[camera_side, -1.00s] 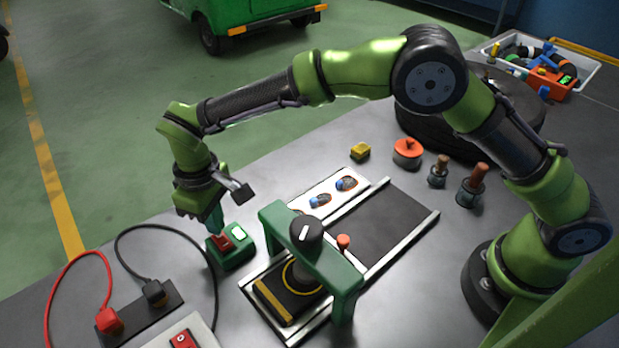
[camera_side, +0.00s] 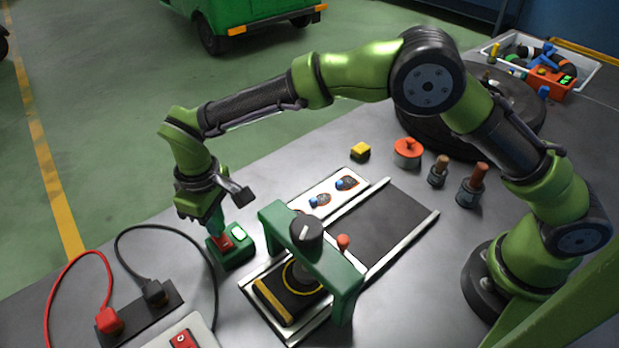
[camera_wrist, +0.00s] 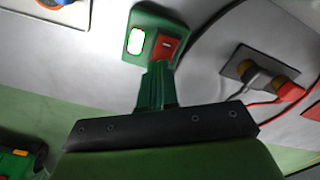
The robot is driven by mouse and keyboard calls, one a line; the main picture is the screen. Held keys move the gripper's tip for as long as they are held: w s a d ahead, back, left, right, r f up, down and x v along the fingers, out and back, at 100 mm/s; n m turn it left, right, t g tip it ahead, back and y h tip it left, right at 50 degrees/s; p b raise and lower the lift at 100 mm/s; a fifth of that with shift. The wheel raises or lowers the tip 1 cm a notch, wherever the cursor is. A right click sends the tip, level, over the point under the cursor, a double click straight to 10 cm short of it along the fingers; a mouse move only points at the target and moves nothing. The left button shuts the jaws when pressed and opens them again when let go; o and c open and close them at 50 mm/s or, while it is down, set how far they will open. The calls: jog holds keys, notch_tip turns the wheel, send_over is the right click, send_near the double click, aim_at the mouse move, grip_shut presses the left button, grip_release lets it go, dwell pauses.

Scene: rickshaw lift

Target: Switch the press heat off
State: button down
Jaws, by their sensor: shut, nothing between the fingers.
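The green switch box (camera_side: 236,258) stands on the bench left of the press, with a lit white-green window (camera_side: 240,233) and a red rocker (camera_side: 226,243). My gripper (camera_side: 219,234) is shut and empty, pointing down with its fingertips at the red rocker; whether they touch it I cannot tell. In the wrist view the shut fingers (camera_wrist: 156,72) end at the lower edge of the red rocker (camera_wrist: 166,47), beside the bright window (camera_wrist: 136,41). The press (camera_side: 305,236) has a green frame and a black knob, with a black and yellow block under it.
A socket strip (camera_side: 140,312) with red and black plugs lies at the left front, its cables looping near the switch box. A white box with a red switch (camera_side: 183,340) is at the front edge. A yellow block (camera_side: 360,151) and an orange-lidded pot (camera_side: 408,152) stand behind the press.

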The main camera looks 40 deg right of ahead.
jog(key=shift+f, duration=0.7)
jog(key=shift+r, duration=3.55)
